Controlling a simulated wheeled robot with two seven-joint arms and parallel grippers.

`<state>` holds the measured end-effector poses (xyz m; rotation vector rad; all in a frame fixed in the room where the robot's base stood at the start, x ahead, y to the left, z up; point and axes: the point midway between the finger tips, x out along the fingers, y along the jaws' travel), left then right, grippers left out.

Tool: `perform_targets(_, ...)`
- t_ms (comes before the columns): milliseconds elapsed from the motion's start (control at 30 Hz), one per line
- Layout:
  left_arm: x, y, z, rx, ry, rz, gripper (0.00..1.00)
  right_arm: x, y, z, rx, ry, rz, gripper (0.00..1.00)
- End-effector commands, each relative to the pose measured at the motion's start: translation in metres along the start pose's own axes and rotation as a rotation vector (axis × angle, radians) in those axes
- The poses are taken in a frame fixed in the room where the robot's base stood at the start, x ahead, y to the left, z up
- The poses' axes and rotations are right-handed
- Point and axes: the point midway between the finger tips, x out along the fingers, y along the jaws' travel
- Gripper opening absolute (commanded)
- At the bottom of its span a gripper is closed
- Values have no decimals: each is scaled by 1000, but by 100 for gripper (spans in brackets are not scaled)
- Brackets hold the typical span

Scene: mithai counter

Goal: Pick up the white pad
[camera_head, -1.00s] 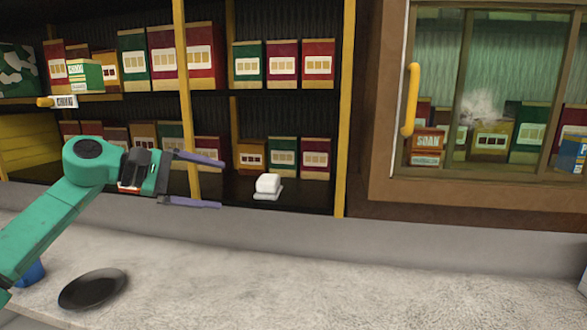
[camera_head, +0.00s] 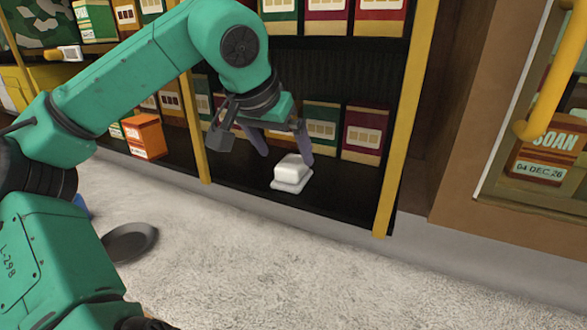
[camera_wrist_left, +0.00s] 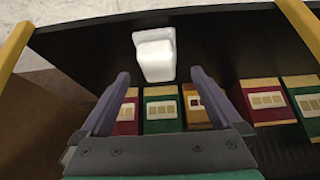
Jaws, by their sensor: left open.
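The white pad (camera_head: 292,166) looks like a rounded white block resting on a thin white base (camera_head: 288,186). It sits on the dark lower shelf near its front edge. My left gripper (camera_head: 283,154) is open and points down just above and behind it, with the fingertips close to its far side. In the left wrist view the pad (camera_wrist_left: 155,60) lies ahead of the open left gripper (camera_wrist_left: 160,74), roughly centred between its fingertips. I cannot tell whether a finger touches it. My right gripper is not in view.
Red and green boxes (camera_head: 362,133) stand behind the pad. An orange box (camera_head: 145,136) is further left. Yellow posts (camera_head: 405,130) flank the bay.

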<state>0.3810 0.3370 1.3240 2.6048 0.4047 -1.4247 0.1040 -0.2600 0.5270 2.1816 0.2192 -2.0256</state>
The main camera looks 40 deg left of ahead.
Motion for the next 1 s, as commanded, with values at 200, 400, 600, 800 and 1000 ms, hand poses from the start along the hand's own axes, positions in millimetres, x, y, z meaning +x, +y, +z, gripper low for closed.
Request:
perform_targets(200, 38, 3, 1, 0, -3, 5, 99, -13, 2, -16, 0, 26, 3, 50)
perform_targets(400, 51, 2, 2, -1, 1, 3, 99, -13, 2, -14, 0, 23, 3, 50)
perform_targets(600, 51, 2, 2, -1, 0, 2, 57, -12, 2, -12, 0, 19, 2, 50)
perform_targets(800, 50, 2, 2, -2, 0, 2, 19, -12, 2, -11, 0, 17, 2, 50)
perform_targets(1000, 49, 2, 2, -2, 0, 1, 18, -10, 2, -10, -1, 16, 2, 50)
